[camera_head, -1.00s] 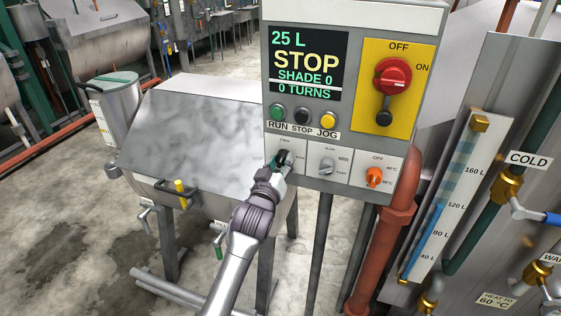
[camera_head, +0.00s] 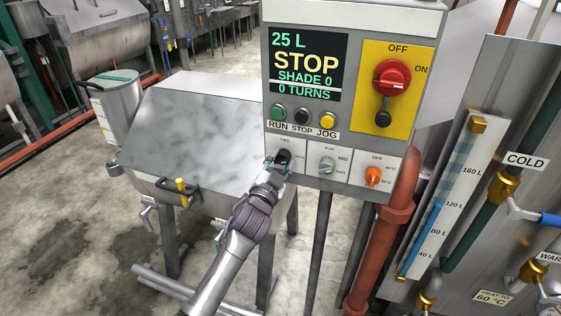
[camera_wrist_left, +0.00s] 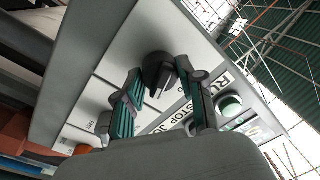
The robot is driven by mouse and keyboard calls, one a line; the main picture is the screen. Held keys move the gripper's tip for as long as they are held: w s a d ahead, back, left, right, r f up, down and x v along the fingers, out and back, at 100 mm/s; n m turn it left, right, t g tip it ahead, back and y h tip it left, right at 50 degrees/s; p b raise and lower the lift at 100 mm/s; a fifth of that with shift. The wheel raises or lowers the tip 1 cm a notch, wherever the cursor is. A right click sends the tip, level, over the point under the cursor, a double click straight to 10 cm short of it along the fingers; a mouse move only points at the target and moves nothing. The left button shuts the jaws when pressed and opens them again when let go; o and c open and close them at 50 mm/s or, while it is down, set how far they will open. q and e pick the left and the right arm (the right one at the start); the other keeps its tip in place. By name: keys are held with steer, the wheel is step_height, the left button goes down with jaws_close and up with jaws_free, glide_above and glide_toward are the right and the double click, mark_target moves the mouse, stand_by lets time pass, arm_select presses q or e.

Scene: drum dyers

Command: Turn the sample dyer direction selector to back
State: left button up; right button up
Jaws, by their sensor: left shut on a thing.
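The direction selector (camera_head: 284,156) is a small black knob at the left of the lower row on the grey control panel, under a small FWD-like label. My left gripper (camera_head: 277,167) reaches it from below left and is shut on it. In the left wrist view the black knob (camera_wrist_left: 157,72) sits between the tips of the green-padded fingers of my left gripper (camera_wrist_left: 164,88). The fingers partly hide the selector's markings, so I cannot tell clearly which position it points to. My right gripper is not in view.
Beside the selector are a grey speed knob (camera_head: 327,166) and an orange temperature knob (camera_head: 373,176). Above are green, black and yellow buttons, a screen (camera_head: 308,63) reading STOP, and a red main switch (camera_head: 392,78). A steel dyer drum (camera_head: 195,130) stands left.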

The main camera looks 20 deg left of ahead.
arm_select(q)
steer(key=shift+m, duration=1.8)
steer(key=shift+f+m, duration=0.1)
steer(key=shift+m, duration=0.2)
steer(key=o, duration=1.2)
steer(key=shift+c, duration=0.2)
steer(key=s, duration=1.2)
steer(key=shift+a+f, duration=0.2)
steer(key=shift+f, duration=0.05)
steer(key=shift+f, duration=0.1)
